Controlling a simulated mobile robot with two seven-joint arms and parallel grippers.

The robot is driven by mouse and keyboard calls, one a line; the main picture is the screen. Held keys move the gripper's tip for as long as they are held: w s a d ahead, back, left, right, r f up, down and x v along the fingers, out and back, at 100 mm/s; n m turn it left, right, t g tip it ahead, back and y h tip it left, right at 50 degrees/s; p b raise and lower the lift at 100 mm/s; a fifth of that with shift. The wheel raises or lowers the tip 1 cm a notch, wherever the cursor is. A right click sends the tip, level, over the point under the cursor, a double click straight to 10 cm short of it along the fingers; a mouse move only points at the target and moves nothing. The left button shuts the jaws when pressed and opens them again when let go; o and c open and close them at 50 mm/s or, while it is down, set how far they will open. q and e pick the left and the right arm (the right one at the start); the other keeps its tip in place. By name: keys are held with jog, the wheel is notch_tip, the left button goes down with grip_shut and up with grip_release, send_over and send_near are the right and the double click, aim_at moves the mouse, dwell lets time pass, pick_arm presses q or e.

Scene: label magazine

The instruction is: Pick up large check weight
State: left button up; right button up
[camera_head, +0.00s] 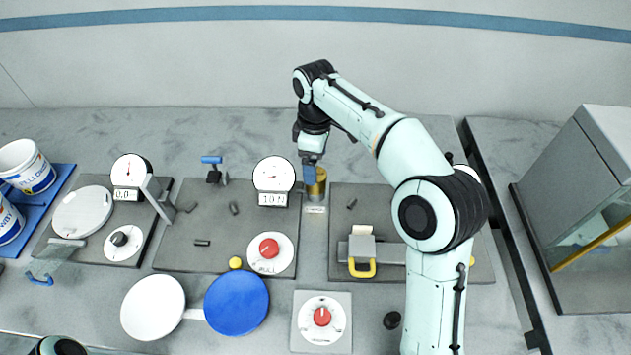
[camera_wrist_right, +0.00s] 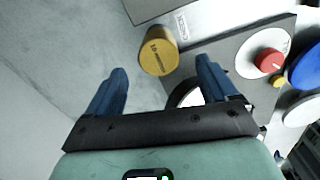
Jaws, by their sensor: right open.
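The large check weight (camera_head: 317,186) is a brass-yellow cylinder standing upright at the back of the worktop, between two dark grey plates, with a small label in front of it. In the right wrist view the weight (camera_wrist_right: 158,51) shows its top with dark lettering, just beyond the fingertips. My right gripper (camera_head: 309,174) is at the weight's left back side in the head view and partly covers it. In the right wrist view its blue fingers (camera_wrist_right: 162,72) are apart with nothing held between them. Whether a finger touches the weight cannot be told. My left gripper is not in view.
A dial gauge (camera_head: 273,174) stands left of the weight. A red PULL knob (camera_head: 269,248) and a blue disc (camera_head: 237,303) are nearer. A grey block with a yellow handle (camera_head: 362,268) sits right. White-and-blue tubs (camera_head: 27,167) stand far left. A grey cabinet (camera_head: 580,250) stands far right.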

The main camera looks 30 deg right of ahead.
notch_tip(320, 180, down, 5)
jog(key=shift+d+r+b, duration=0.15)
jog(key=shift+b, duration=0.3)
grip_shut()
jog(key=shift+r, duration=0.15)
